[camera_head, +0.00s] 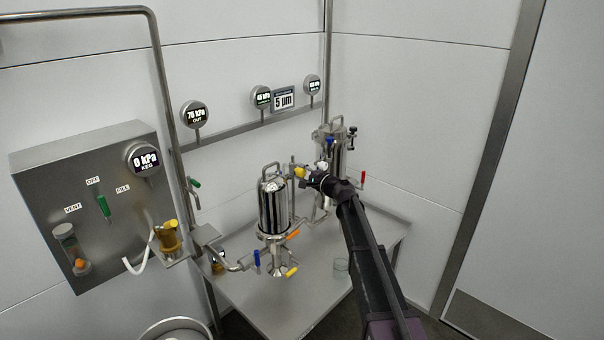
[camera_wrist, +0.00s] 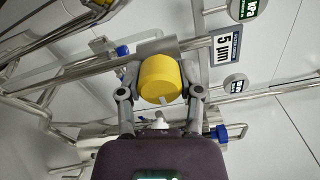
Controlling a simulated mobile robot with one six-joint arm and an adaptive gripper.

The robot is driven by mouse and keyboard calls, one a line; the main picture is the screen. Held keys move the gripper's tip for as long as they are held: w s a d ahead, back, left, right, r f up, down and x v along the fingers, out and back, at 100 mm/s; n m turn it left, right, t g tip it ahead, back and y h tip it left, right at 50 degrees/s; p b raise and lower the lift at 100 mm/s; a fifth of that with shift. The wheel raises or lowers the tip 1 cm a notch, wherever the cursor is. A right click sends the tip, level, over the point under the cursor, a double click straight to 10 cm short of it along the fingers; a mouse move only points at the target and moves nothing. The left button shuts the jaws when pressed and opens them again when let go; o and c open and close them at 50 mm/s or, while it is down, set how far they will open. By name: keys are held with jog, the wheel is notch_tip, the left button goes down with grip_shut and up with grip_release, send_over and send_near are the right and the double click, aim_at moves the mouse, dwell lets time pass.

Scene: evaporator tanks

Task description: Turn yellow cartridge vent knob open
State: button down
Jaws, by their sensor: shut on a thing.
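In the head view the yellow knob (camera_head: 299,172) shows small at the tip of my gripper (camera_head: 308,175), between the two filter housings. A steel pipe runs behind the knob in the wrist view. The open or closed position of the vent cannot be told.
A steel filter housing (camera_head: 273,208) with blue, orange and yellow handles stands left of my arm. Another housing (camera_head: 329,150) with a red handle stands behind my gripper. Gauges and a control box (camera_head: 90,175) are at left.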

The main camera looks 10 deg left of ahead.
jog(key=shift+a, duration=0.15)
jog(key=shift+c, duration=1.3)
grip_release()
jog(key=v, duration=1.2)
